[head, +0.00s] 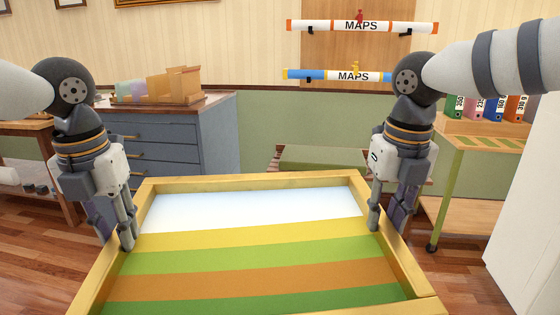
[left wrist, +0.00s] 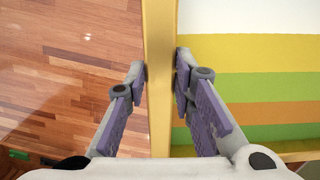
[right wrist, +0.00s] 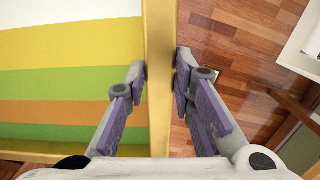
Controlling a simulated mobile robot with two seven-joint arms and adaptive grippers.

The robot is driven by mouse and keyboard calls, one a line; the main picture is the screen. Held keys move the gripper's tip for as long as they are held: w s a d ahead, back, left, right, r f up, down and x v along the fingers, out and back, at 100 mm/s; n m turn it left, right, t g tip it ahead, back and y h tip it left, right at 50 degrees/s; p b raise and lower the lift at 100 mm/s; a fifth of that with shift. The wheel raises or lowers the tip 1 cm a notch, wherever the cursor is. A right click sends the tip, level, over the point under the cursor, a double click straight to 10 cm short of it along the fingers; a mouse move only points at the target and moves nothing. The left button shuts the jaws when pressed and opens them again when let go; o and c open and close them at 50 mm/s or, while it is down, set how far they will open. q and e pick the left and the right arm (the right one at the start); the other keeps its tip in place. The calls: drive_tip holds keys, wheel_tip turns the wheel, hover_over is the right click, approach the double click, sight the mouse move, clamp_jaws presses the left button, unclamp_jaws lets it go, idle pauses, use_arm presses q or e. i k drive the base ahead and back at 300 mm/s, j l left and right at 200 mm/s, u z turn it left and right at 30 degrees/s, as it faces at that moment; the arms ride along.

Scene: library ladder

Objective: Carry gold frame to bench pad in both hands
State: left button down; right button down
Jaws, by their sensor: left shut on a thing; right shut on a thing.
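The gold frame (head: 262,179) is held level in front of me in the head view. It surrounds a striped panel of white, yellow, green and orange. My left gripper (head: 120,240) is shut on its left rail, which also shows between the fingers in the left wrist view (left wrist: 159,60). My right gripper (head: 386,222) is shut on its right rail, which shows in the right wrist view (right wrist: 159,60). The near edge is cut off in the head view. A green pad (head: 322,158) lies on a low bench (head: 276,162) beyond the frame's far rail.
A blue-grey drawer cabinet (head: 190,140) with trays on top stands at the back left. A green trolley (head: 452,185) with binders stands at the right, near a white panel (head: 525,220). Two map tubes (head: 312,26) hang on the wall. Wooden floor (head: 465,285) shows on both sides.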

sight(323, 155)
drive_tip(key=i+z, duration=0.45)
drive_tip(key=i, duration=3.1)
drive_tip(key=l+z, duration=0.05)
drive_tip(key=l, duration=0.05)
